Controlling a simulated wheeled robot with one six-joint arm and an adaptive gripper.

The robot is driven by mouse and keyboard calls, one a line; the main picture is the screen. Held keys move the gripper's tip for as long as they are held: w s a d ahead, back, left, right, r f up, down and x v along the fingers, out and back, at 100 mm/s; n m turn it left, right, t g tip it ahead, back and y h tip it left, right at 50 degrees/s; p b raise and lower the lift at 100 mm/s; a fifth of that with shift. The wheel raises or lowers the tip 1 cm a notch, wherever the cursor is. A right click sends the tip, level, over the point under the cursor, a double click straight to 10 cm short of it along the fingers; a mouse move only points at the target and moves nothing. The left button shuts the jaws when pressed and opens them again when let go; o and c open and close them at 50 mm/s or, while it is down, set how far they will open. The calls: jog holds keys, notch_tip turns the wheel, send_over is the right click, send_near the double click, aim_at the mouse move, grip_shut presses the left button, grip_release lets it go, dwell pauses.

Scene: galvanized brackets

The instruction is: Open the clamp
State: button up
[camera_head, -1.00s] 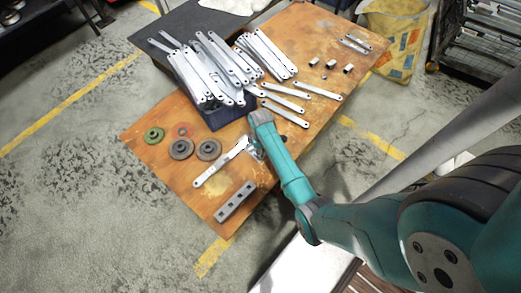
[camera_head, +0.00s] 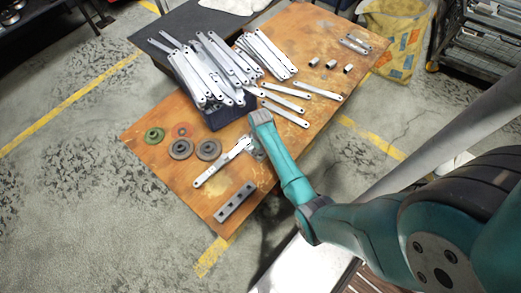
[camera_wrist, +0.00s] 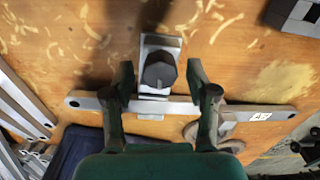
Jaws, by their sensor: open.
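The clamp (camera_wrist: 152,95) is a grey metal body with a dark faceted knob (camera_wrist: 160,70) on top, in the middle of the wrist view. A flat galvanized bracket (camera_wrist: 258,113) with end holes lies across under the knob, at the clamp. My gripper (camera_wrist: 160,73) is open, one dark green finger on each side of the knob, with a gap on both sides. Finger height against the knob is hard to tell.
On the rusty-brown worktable (camera_head: 160,170) lie grey discs (camera_head: 181,149), a green disc (camera_head: 154,135) and a grey block with holes (camera_head: 235,202). A dark bin (camera_head: 229,116) heaped with brackets stands behind. Loose brackets (camera_head: 285,90) lie to the right. The table's front edge is close.

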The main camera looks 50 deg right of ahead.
jog(key=m, duration=1.1)
jog(key=shift+m, duration=0.4)
jog(key=c, duration=1.1)
